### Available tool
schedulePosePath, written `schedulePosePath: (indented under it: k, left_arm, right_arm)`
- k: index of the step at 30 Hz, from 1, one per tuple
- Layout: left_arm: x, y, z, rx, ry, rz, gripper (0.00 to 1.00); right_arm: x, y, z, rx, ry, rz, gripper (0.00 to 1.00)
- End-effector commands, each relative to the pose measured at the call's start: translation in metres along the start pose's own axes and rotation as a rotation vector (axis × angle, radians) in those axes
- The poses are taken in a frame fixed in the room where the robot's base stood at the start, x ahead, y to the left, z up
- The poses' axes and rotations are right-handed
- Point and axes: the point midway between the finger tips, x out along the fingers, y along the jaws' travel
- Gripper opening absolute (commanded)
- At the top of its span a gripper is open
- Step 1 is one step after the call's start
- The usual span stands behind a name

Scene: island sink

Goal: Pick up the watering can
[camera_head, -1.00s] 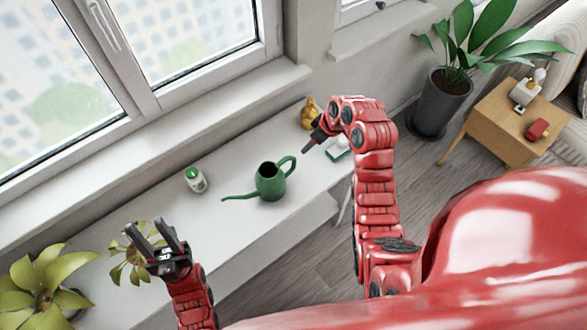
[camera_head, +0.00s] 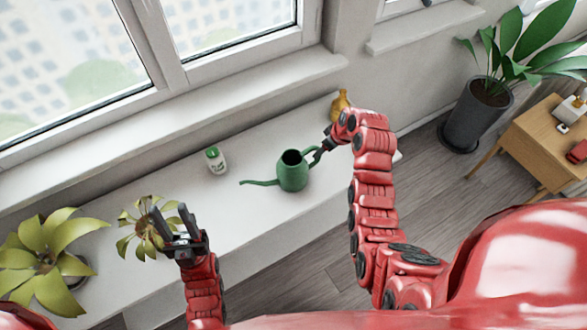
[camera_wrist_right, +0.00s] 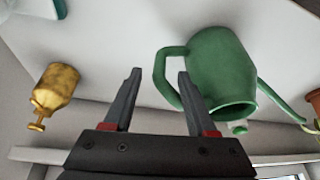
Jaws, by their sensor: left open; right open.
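The green watering can (camera_head: 293,172) stands upright on the white counter, its spout pointing left and its handle on the right. My right gripper (camera_head: 319,156) is at the handle side. In the right wrist view the can (camera_wrist_right: 222,68) fills the upper right. My open right gripper (camera_wrist_right: 160,72) has the handle's outer bar showing between its fingers, the right finger overlapping the handle opening. I cannot tell whether a finger touches the handle. My left gripper (camera_head: 168,208) is open and empty in front of a small plant, well left of the can.
A white and green container (camera_head: 215,160) stands left of the can. A yellow bottle (camera_head: 340,104) stands behind my right arm; it also shows in the right wrist view (camera_wrist_right: 58,85). The small plant (camera_head: 140,225) and a larger leafy plant (camera_head: 50,255) occupy the counter's left end.

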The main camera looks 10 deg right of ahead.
Motion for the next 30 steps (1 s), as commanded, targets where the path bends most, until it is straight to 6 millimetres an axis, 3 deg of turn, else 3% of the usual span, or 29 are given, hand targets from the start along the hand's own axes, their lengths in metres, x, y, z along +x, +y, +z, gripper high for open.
schedulePosePath:
  k: [9,20,30]
  left_arm:
    - [0.015,-0.001,-0.003,0.000,0.000,0.000,0.44]
    - [0.016,-0.001,-0.003,0.000,0.000,0.000,0.44]
    - [0.016,-0.001,-0.003,0.000,0.000,0.000,0.44]
  right_arm:
    - [0.035,-0.001,0.000,0.000,-0.001,0.000,0.57]
    - [0.043,-0.001,0.001,0.000,-0.001,0.000,0.57]
    - [0.043,0.000,0.001,0.000,0.000,0.001,0.00]
